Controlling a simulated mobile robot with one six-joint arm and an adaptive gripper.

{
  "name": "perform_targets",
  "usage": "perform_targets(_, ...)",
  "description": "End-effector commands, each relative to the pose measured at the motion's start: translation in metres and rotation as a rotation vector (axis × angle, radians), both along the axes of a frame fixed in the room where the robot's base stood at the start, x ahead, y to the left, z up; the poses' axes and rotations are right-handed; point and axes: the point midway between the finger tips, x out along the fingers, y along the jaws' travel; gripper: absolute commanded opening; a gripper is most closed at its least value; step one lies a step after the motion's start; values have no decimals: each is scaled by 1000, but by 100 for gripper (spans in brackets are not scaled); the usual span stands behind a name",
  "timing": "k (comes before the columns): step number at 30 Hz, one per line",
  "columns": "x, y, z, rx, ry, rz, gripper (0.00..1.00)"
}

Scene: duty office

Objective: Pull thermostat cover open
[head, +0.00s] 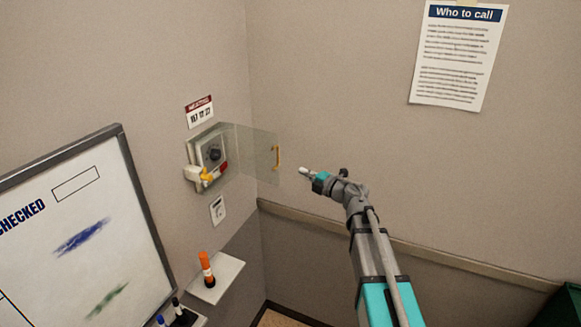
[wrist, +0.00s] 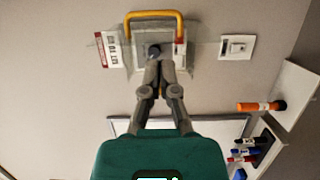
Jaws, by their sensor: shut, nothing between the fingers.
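The thermostat (head: 211,153) is a pale box with a dark round dial, mounted on the left wall. Its clear cover (head: 256,150) stands swung out from the wall, to the right of the dial in the head view. A yellow handle (head: 277,158) is on the cover's outer edge; it also shows at the top of the wrist view (wrist: 153,14). My gripper (head: 303,171) is just right of the handle in the head view, apart from it. In the wrist view my gripper's fingertips (wrist: 160,62) are together and empty, overlapping the thermostat face.
A white and yellow fitting (head: 204,177) sits at the thermostat's lower front. Below are a wall switch (head: 218,210) and a small shelf (head: 226,275) with an orange marker (head: 207,268). A whiteboard (head: 123,155) stands left. A rail (head: 420,252) crosses the right wall.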

Motion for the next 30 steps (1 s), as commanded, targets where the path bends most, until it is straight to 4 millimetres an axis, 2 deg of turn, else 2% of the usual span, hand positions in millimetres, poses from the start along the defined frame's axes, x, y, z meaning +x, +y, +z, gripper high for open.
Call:
perform_targets(8,14,16,0,1,-1,0,0)
perform_targets(21,51,61,1,1,-1,0,0)
perform_targets(30,62,76,1,1,-1,-2,0)
